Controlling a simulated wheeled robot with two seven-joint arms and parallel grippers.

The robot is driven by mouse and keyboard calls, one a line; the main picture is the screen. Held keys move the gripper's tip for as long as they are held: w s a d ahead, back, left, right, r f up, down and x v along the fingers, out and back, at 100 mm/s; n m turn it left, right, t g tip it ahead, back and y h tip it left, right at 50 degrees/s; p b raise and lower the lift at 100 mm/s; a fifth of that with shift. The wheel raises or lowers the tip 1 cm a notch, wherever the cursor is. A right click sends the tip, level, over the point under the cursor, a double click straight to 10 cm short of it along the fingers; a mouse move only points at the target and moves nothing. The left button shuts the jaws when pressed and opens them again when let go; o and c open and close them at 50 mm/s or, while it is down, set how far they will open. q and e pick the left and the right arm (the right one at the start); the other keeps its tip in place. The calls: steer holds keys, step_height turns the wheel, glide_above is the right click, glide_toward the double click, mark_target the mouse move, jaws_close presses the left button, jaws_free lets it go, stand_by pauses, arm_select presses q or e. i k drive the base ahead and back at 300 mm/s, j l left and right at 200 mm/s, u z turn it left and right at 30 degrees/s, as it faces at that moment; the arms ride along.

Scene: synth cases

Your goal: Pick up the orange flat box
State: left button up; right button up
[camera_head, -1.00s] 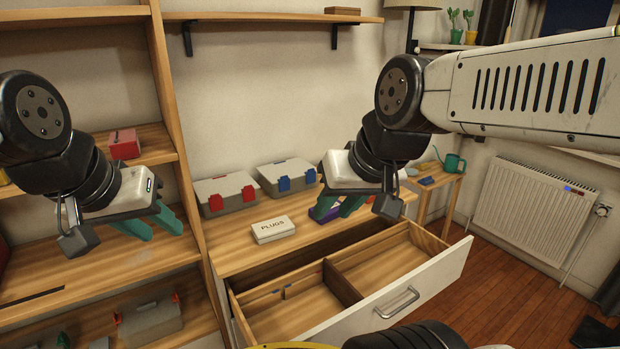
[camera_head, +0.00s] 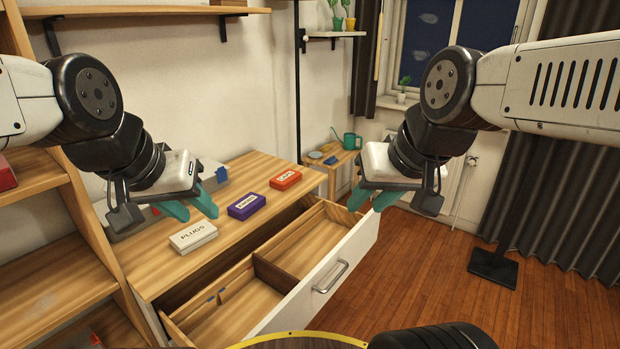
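The orange flat box (camera_head: 285,180) lies on the wooden top of the drawer cabinet, at its far right end, with a dark label on its lid. My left gripper (camera_head: 190,209) has its two teal fingers apart with nothing between them. It shows to the left of the orange box, in front of the cabinet's back part. My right gripper (camera_head: 372,199) also has its teal fingers apart and empty. It shows to the right of the orange box, apart from it. Nothing covers the orange box.
A purple flat box (camera_head: 246,206) and a white box marked PLUGS (camera_head: 193,237) lie on the same top, nearer. Below, an open divided drawer (camera_head: 318,285) juts out. A shelf unit (camera_head: 58,275) stands left. A small side table (camera_head: 335,160) stands behind.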

mark_target(283, 181)
steer(key=k+j+u, duration=0.2)
steer(key=k, duration=0.45)
steer(key=l+u, duration=0.1)
steer(key=u, duration=0.35)
steer(key=l+u, duration=0.1)
steer(key=u, duration=0.35)
steer(key=l+u, duration=0.1)
steer(key=u, duration=0.35)
steer(key=l+u, duration=0.15)
steer(key=u, duration=0.25)
steer(key=l, duration=1.75)
steer(key=k+l+u, duration=0.15)
steer(key=l, duration=1.65)
steer(key=i, duration=0.05)
